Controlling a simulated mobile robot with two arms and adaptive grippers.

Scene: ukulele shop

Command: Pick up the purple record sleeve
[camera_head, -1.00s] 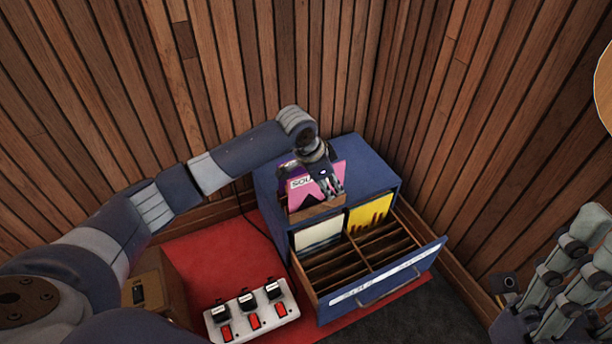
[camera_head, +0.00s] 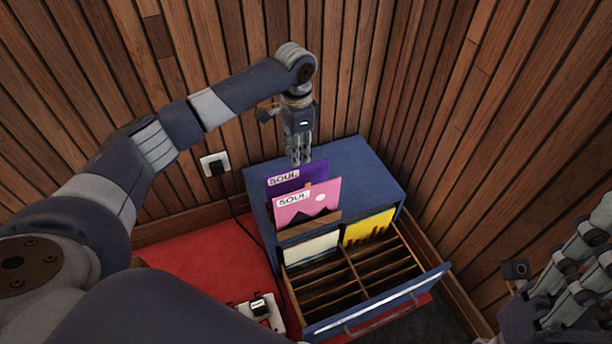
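The purple record sleeve (camera_head: 302,172) with a "SOUL" label stands upright on top of the blue cabinet (camera_head: 357,170). A pink "SOUL" sleeve (camera_head: 316,203) stands in front of it and hides its lower part. My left gripper (camera_head: 300,162) points straight down, with its fingertips at the purple sleeve's upper edge. The fingers are seen close together, and I cannot tell whether they touch or straddle the sleeve. My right gripper (camera_head: 583,262) is at the lower right edge, away from the cabinet. It is partly cut off, so its opening is unclear.
The cabinet's drawer (camera_head: 375,312) is pulled out, with wooden dividers and mostly empty slots. A white sleeve (camera_head: 311,248) and a yellow sleeve (camera_head: 368,228) stand at its back. A wall outlet (camera_head: 215,163) with a plug is at left. A switch box (camera_head: 262,312) is partly hidden below.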

